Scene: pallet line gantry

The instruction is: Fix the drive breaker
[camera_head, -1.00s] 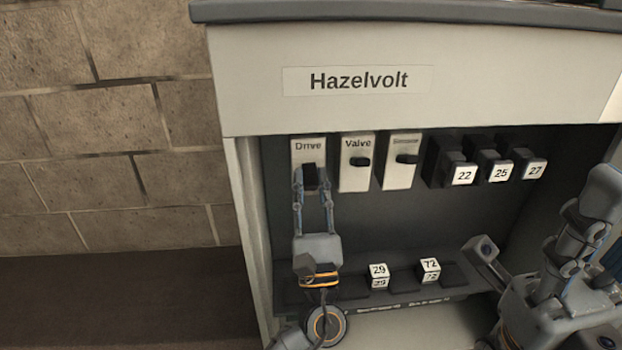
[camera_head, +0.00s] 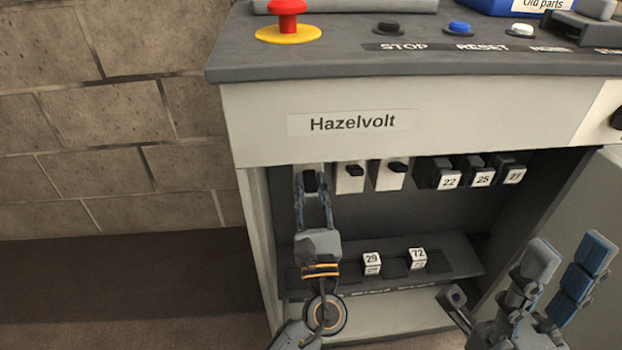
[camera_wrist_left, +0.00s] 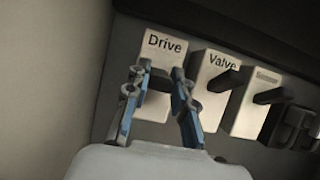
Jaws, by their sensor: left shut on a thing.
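The Drive breaker (camera_wrist_left: 165,45) is a pale block with a dark toggle, leftmost in the row inside the cabinet. Its label reads clearly in the left wrist view. In the head view the breaker (camera_head: 308,169) is partly covered by my gripper. My left gripper (camera_head: 312,186) is shut on its dark toggle. My right gripper (camera_head: 540,290) is at the lower right, fingers spread and empty, away from the breakers.
The Valve breaker (camera_head: 349,179) and a third breaker (camera_head: 389,176) stand to the right, then black fuses numbered 22, 25 and 27. A lower rack (camera_head: 460,262) holds blocks 29 and 72. Above are a red emergency button (camera_head: 287,16) and several push buttons on the console top (camera_head: 340,50).

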